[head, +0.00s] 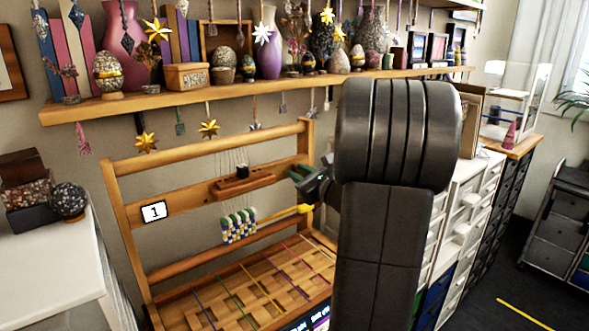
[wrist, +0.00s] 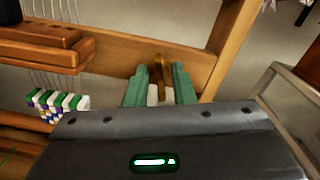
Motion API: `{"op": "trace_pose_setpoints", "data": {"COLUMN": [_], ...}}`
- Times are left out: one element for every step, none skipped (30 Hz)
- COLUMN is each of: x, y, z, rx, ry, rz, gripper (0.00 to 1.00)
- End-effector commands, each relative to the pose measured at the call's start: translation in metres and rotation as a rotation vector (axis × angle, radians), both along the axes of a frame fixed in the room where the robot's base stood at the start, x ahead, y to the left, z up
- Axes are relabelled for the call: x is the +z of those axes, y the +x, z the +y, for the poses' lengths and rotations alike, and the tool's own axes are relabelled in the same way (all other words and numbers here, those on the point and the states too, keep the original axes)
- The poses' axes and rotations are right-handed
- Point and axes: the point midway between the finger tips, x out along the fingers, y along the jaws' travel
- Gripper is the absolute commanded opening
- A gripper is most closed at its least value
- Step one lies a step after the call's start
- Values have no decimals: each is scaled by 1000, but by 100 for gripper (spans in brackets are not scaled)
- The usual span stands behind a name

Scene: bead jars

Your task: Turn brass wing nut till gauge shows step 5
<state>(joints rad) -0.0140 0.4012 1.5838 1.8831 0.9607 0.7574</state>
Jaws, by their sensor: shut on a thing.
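The loom-like wooden frame (head: 120,190) carries a white gauge plate (head: 154,211) that reads 1 in the head view. My gripper (head: 302,178) reaches the frame's right side from the right, and my arm hides part of that side. In the wrist view, the green fingers of my gripper (wrist: 158,88) are shut on the brass wing nut (wrist: 158,70), which stands upright between them beside the wooden rail. In the head view the wing nut cannot be made out behind my fingers.
A wooden block (head: 243,181) with strings hangs left of my gripper, above a green, white and blue bead bar (head: 239,226). A yellow rod (head: 283,214) runs just below my gripper. A crowded shelf (head: 250,91) with hanging ornaments is above.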

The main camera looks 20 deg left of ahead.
Motion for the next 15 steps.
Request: {"op": "trace_pose_setpoints", "data": {"x": [1,1,1,1,1,1,1,1,1,1,1,1,1,1,1], "y": [0,0,0,0,0,0,0,0,0,0,0,0,0,0,0], "z": [0,0,0,0,0,0,0,0,0,0,0,0,0,0,0], "rx": [1,1,1,0,0,0,0,0,0,0,0,0,0,1,1], "ry": [8,13,19,24,30,37,42,46,53,58,63,69,74,78,84], "rz": [12,18,27,33,40,49,55,61,69,76,82,90,96,102,110], "gripper": [15,15,15,15,15,15,15,15,15,15,15,15,15,15,15]}}
